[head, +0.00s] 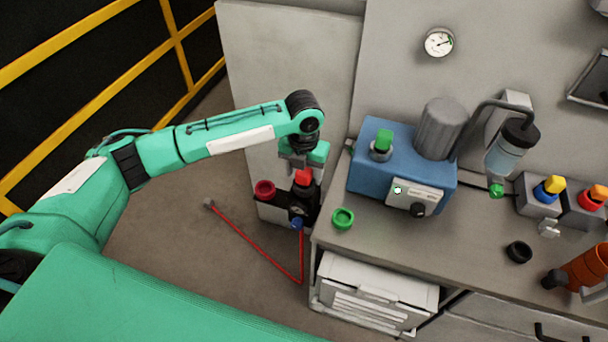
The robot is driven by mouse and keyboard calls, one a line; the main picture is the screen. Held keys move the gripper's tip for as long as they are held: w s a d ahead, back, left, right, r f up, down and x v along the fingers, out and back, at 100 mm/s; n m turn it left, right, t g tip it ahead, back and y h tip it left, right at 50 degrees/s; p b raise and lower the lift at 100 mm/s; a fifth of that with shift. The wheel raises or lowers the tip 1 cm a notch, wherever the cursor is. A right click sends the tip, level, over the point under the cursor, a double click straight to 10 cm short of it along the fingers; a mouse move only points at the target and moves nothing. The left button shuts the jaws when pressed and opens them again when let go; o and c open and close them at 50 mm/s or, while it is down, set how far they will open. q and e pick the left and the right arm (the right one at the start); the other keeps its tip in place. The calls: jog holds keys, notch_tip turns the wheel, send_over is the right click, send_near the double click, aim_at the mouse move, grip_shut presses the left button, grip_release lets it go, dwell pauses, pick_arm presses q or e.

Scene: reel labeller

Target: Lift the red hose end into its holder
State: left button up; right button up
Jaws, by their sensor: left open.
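The red hose (254,246) lies on the floor left of the bench, and its grey end piece (209,204) rests on the floor at the far left. From its bend by the bench foot, the hose runs up to a blue fitting (297,223) on a small black and white unit. A red ring-shaped socket (265,189) sits on that unit's left side; I cannot tell if it is the holder. My left gripper (302,163) is open, pointing down just above a red cap (303,178) on the unit. Contact with the cap is unclear. My right gripper is out of view.
The grey bench (385,236) carries a blue pump box (372,182), a green ring (343,218), a black ring (518,252) and an orange cylinder (585,268). A yellow railing (172,40) stands at the back left. Floor around the hose is clear.

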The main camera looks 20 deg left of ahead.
pick_arm(q)
jog(key=c, duration=1.2)
jog(key=shift+o, duration=0.2)
jog(key=shift+r, duration=0.15)
notch_tip(320, 180, up, 27)
jog(key=p, duration=0.4)
dwell(0.4)
